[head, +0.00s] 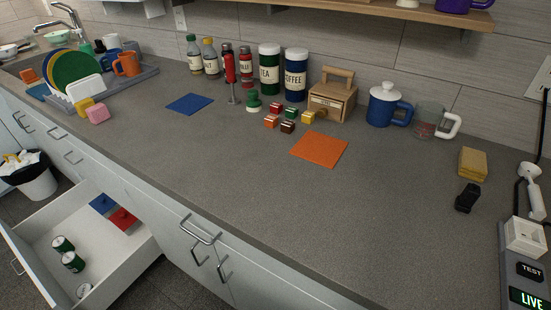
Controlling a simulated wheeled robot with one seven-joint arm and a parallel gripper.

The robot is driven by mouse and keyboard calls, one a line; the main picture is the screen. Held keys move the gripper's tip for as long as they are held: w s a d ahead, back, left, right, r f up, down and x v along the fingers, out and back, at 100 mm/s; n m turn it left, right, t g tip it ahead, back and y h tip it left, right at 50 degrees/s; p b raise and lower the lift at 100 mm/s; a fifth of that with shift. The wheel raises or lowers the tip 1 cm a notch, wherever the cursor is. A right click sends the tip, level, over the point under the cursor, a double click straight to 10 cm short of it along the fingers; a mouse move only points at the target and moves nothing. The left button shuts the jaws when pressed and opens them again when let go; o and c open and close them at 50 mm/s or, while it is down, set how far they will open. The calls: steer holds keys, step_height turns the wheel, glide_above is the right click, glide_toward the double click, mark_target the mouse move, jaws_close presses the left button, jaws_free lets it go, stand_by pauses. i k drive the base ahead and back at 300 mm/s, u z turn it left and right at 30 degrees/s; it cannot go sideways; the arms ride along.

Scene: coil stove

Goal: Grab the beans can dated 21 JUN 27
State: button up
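An open drawer (122,258) at the lower left holds a few small cans. One green can with a pale top (62,244) stands at the back of the group. A second green can (72,262) is just in front of it. A third can (84,290) shows mostly its pale end, low in the drawer. The labels and dates are too small to read, so I cannot tell which can is dated 21 JUN 27 or whether they are beans. My gripper is not in view.
A blue block (103,204) and a red block (123,219) lie in the drawer's far end. The counter (230,150) above has a dish rack, tea and coffee canisters (296,75), mugs and coloured mats. A waste bin (30,182) stands beyond the drawer.

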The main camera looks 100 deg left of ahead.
mark_target(60, 243)
steer(key=u, duration=2.9)
steer(key=i, duration=0.1)
steer(key=u, duration=2.2)
steer(key=i, duration=1.65)
steer(key=z, duration=0.1)
